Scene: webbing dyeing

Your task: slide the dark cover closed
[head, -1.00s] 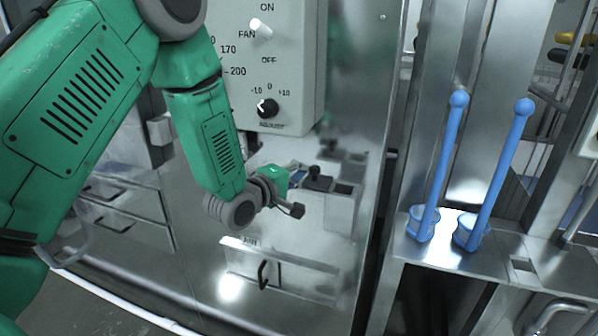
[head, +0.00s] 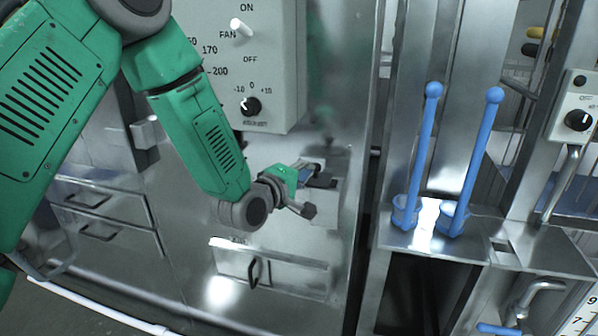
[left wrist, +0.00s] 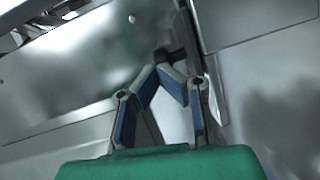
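The dark cover (head: 323,181) lies on top of a small metal box (head: 322,208) on the machine's steel front in the head view. My left gripper (head: 309,169) is at the cover, partly hiding it. In the left wrist view, its two fingers (left wrist: 158,69) bend inward and their tips nearly meet, so it looks shut. A dark knob (left wrist: 170,54) shows just beyond the tips. I cannot tell whether the tips touch it, and no grip on it shows. How much of the box opening is uncovered is hard to see. My right gripper is not in view.
A control panel (head: 250,60) with knobs juts out above the box. A drawer-like front with a dark handle (head: 254,274) is below. Two blue-handled tools (head: 424,155) (head: 474,160) stand on a steel ledge (head: 400,236) to the right.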

